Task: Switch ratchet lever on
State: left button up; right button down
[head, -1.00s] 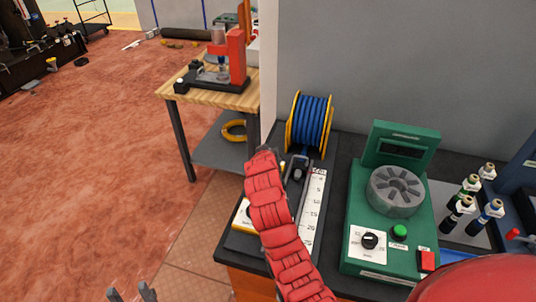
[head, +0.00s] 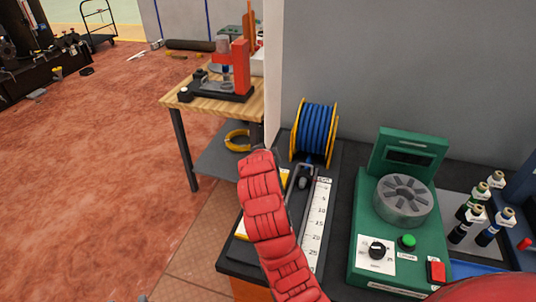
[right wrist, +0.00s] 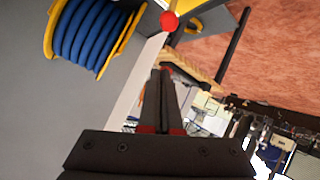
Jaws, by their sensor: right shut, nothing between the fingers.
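My right gripper (right wrist: 160,72) is shut and empty in the right wrist view, its two dark fingers together. A red ball knob (right wrist: 169,20) lies beyond the fingertips, apart from them; I cannot tell for sure whether it belongs to the ratchet lever. In the head view my red right arm covers part of the bench beside the white ruler scale (head: 316,222) and hides its own gripper. No ratchet lever can be made out clearly there. A blue hose reel (head: 315,132) with yellow flanges stands behind the ruler; it also shows in the right wrist view (right wrist: 88,35).
A green machine (head: 405,240) with a grey chuck, knob and buttons stands right of the ruler. Several bottle-like fittings (head: 475,215) stand beyond it. A wooden table (head: 215,105) with a red press (head: 239,65) is at the back left. The red floor at left is open.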

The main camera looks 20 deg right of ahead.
jog(key=v, duration=0.4)
jog(key=shift+a+f+b, duration=0.1)
jog(key=shift+f+b, duration=0.2)
jog(key=shift+b, duration=0.05)
